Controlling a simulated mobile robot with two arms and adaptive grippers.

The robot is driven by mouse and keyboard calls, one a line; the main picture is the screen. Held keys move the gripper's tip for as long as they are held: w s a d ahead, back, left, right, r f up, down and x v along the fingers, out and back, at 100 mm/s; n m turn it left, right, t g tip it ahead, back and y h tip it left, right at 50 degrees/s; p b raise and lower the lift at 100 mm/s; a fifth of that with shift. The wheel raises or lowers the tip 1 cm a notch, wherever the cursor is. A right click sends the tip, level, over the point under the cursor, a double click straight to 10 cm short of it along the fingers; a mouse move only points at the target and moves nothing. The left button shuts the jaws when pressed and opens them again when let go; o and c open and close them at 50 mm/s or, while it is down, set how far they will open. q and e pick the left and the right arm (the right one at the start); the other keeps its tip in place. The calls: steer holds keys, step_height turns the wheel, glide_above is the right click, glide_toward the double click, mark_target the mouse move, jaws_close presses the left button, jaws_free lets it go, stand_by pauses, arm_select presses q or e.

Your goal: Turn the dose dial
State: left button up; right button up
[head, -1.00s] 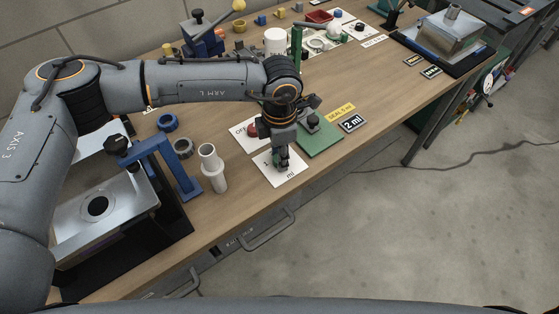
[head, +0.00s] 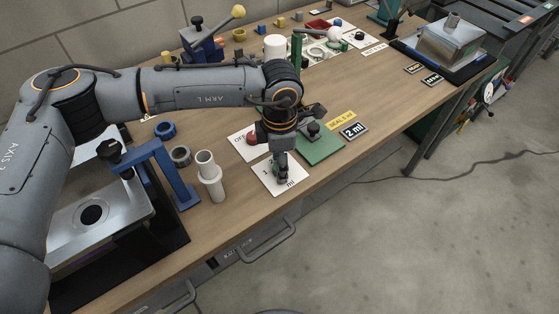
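The dose dial's white plate (head: 268,180), marked with a number and "ml", lies on the bench near its front edge. My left gripper (head: 282,178) points straight down over the plate's middle. The dial itself is mostly hidden behind the fingers, and I cannot tell whether they grip it. A "2 ml" label (head: 353,130) lies to the right, beside a green pad (head: 318,147). My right gripper is not in view.
A red knob (head: 251,138) on an "OFF" plate sits just behind the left gripper. A white cylinder (head: 211,180) and a blue stand (head: 172,175) are to the left. Other fixtures crowd the back.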

arm_select(q)
step_height(320, 180, up, 12)
stand_by(0.7)
stand_by(0.4)
